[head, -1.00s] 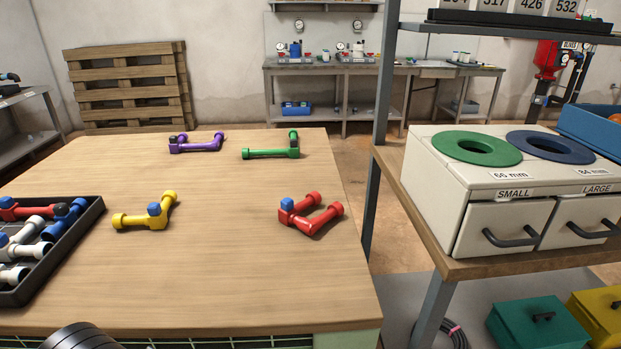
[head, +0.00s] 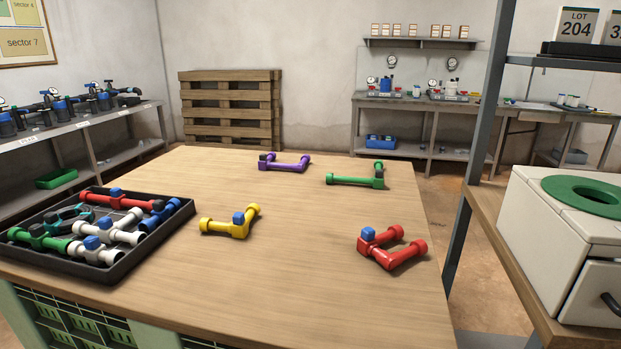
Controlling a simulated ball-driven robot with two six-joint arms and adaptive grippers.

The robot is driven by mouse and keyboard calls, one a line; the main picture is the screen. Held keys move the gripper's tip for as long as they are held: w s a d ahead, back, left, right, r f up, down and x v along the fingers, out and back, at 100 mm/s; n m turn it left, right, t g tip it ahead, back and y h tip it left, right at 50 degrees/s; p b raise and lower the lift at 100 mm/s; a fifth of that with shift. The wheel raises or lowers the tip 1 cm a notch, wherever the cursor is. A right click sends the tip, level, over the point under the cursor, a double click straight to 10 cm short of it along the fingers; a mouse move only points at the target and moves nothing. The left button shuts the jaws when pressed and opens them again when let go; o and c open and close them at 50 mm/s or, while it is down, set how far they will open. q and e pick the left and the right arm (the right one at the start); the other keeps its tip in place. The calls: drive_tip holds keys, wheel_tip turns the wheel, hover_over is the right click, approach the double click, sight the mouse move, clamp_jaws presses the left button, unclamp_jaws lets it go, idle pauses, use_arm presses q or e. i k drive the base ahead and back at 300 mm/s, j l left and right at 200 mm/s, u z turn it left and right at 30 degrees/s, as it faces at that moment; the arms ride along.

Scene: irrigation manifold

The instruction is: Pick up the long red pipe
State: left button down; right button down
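A long straight red pipe (head: 138,203) with a blue cap and a dark end lies along the back of the black tray (head: 112,277), at the left of the wooden table. White pipes (head: 120,237), a green pipe (head: 38,238) and a blue pipe (head: 158,214) lie in front of and beside it in the tray. A second red pipe (head: 388,257), bent and with a blue cap, lies on the right of the table. Neither of my grippers is in view.
A yellow pipe (head: 230,226), a purple pipe (head: 284,166) and a green pipe (head: 350,181) lie apart on the table (head: 290,280). A shelf rack with a white bin box (head: 535,240) stands close on the right.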

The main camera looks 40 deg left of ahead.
sight(118, 201)
drive_tip(key=u, duration=2.3)
drive_tip(key=i+j, duration=0.3)
drive_tip(key=j, duration=0.1)
